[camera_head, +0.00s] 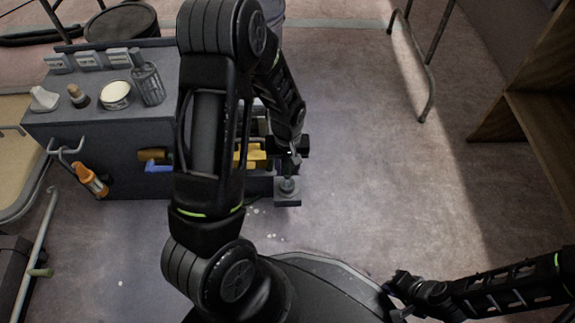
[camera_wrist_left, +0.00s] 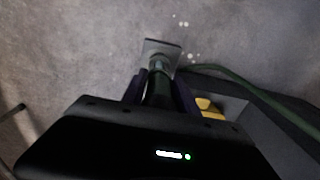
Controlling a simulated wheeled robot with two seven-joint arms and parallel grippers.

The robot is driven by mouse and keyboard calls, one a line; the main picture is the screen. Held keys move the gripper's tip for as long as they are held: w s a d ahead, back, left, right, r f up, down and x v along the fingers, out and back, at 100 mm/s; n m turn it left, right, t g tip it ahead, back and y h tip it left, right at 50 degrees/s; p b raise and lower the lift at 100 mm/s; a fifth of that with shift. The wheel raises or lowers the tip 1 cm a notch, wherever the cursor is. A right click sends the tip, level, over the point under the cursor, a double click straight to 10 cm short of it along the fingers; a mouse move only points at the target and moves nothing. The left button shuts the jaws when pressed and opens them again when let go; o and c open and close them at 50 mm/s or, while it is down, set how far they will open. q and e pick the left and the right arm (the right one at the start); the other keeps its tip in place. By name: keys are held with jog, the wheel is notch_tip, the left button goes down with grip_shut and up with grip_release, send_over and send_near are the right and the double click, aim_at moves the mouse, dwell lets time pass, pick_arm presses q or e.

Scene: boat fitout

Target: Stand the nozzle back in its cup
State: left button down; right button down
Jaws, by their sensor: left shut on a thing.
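My left gripper (camera_head: 290,160) points down at the right end of the grey cabinet. In the left wrist view its two fingers (camera_wrist_left: 158,92) are closed around the dark nozzle (camera_wrist_left: 158,78). The nozzle looks roughly upright, its lower end at a small grey square cup (camera_wrist_left: 163,46). In the head view the cup (camera_head: 288,199) stands low beside the cabinet, under the gripper. The nozzle's end overlaps the cup, but I cannot tell how deep it sits. My right gripper (camera_head: 398,287) is at the lower right, away from everything; its jaw opening is unclear.
The grey cabinet (camera_head: 100,125) carries a wire holder (camera_head: 148,84), a round tin (camera_head: 116,95) and a brush (camera_head: 78,96). A green hose (camera_wrist_left: 245,92) runs near the cup.

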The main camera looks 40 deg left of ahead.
pick_arm(q)
jog(key=shift+f+b, duration=0.35)
jog(key=shift+f, duration=0.5)
jog(key=shift+f, duration=0.15)
jog(key=shift+f+b, duration=1.8)
jog(key=shift+f, duration=0.5)
jog(key=c, duration=0.9)
grip_release()
jog(key=shift+o, duration=0.2)
